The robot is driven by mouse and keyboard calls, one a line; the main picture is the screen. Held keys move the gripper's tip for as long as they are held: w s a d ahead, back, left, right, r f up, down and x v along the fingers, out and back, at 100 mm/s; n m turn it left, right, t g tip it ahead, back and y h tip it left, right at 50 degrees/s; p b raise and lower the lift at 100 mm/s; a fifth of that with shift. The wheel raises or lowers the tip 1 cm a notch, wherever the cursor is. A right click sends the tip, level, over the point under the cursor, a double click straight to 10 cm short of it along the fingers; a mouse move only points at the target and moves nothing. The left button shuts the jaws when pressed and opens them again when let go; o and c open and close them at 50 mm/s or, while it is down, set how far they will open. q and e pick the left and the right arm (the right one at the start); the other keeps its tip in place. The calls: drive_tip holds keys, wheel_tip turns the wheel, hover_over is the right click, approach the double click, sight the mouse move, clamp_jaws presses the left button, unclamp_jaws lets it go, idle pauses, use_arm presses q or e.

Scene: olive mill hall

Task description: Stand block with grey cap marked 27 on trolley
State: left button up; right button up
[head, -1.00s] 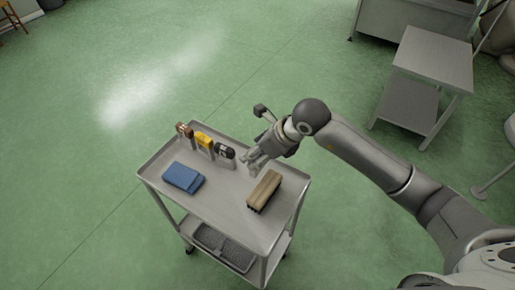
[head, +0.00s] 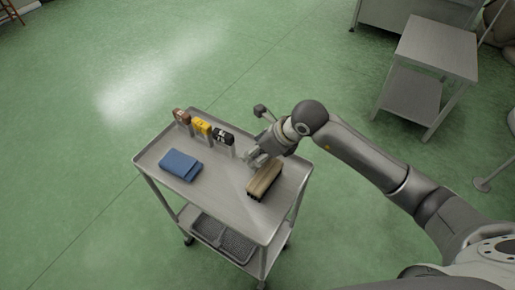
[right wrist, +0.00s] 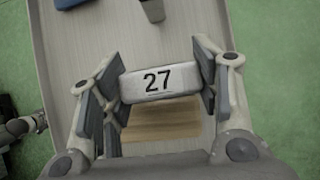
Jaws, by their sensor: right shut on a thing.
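The block with the grey cap marked 27 (right wrist: 157,83) sits between the fingers of my right gripper (right wrist: 158,80), which is shut on it. Its number faces the wrist camera and reads upright. In the head view my right gripper (head: 253,160) is over the trolley (head: 222,192), near its right side, and largely hides the block. I cannot tell whether the block touches the trolley top. Blocks with a brown cap (head: 181,116), a yellow cap (head: 202,127) and a black cap (head: 223,137) stand in a row along the trolley's far edge. My left gripper is not in view.
A wooden brush (head: 265,180) lies on the trolley close to my right gripper. A folded blue cloth (head: 180,165) lies on the left part. The middle of the top is bare. A grey metal table (head: 438,48) stands at the upper right, apart from the trolley.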

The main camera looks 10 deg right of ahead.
drive_tip(key=shift+f+b, duration=0.45)
drive_tip(key=o, duration=1.2)
drive_tip(key=shift+o, duration=0.3)
drive_tip(key=shift+f, duration=0.1)
drive_tip(key=v, duration=1.2)
